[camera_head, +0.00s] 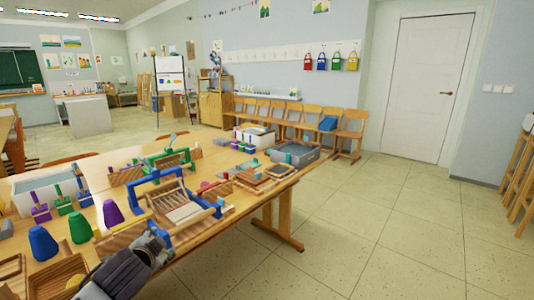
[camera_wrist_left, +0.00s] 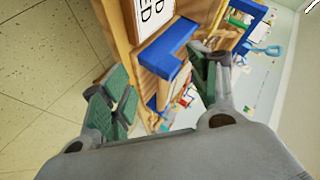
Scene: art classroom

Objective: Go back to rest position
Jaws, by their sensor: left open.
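My left gripper (camera_head: 155,238) comes in from the bottom left in the head view, low at the table's near edge. In the left wrist view its two green-padded fingers (camera_wrist_left: 158,88) stand wide apart with nothing gripped. A blue-framed wooden rack (camera_head: 165,208) stands just beyond it; a blue bar of a wooden piece (camera_wrist_left: 165,50) shows between and beyond the fingers in the wrist view. Whether the fingers touch it, I cannot tell. My right gripper is in neither view.
The wooden table (camera_head: 235,216) is crowded with purple, green and blue pieces, a green-framed rack (camera_head: 168,160), a grey bin (camera_head: 296,153) and a white bin (camera_head: 50,190). A row of chairs (camera_head: 300,120) lines the wall. The tiled floor (camera_head: 380,235) to the right is clear.

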